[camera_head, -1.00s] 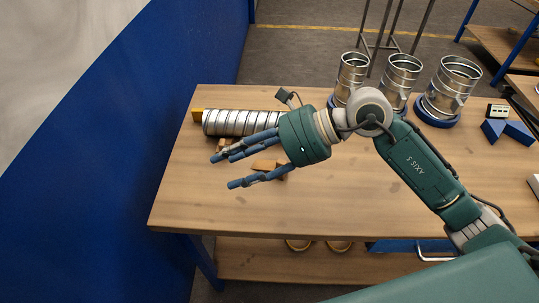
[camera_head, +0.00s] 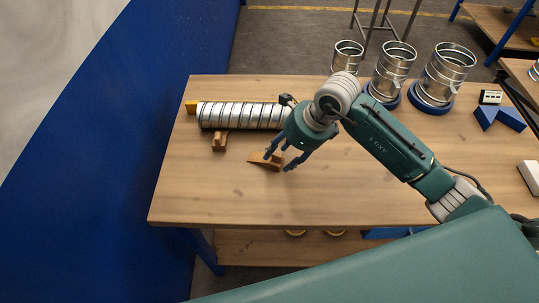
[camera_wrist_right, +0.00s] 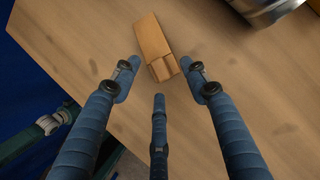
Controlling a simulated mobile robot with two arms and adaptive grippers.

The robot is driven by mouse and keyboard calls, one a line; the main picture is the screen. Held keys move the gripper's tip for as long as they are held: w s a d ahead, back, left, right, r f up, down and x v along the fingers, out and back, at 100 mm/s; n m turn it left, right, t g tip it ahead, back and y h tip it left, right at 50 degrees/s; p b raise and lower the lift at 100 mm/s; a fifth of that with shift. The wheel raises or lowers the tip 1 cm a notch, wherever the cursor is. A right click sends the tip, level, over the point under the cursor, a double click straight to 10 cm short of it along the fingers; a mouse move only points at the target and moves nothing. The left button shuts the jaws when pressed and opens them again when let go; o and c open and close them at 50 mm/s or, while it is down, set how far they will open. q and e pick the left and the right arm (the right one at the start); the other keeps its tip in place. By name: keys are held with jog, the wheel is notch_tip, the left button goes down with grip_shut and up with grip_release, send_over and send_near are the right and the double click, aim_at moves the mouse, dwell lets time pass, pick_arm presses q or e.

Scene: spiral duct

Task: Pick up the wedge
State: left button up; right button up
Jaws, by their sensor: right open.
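A small wooden wedge (camera_head: 262,160) lies on the workbench in front of the spiral duct. It also shows in the right wrist view (camera_wrist_right: 150,38), just beyond the fingers, with a stepped end turned toward them. My right gripper (camera_head: 280,161) points down beside the wedge, and its fingers partly overlap the wedge's right part in the head view. In the wrist view the gripper (camera_wrist_right: 160,82) has its three blue fingers spread, with nothing between them. I cannot tell whether a finger touches the wedge. My left gripper is not in view.
The ribbed metal spiral duct (camera_head: 240,115) lies behind the wedge. A small wooden block (camera_head: 219,141) stands to the left. Several metal duct pieces, including one (camera_head: 445,75) on a blue ring, and blue blocks (camera_head: 499,117) stand at the right. The bench's front left (camera_head: 200,195) is clear.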

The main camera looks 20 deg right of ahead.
jog(key=shift+x, duration=1.35)
jog(key=shift+a+r, duration=0.1)
jog(key=c, duration=1.1)
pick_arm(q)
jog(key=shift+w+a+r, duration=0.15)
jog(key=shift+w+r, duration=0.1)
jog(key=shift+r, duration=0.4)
pick_arm(e)
grip_shut()
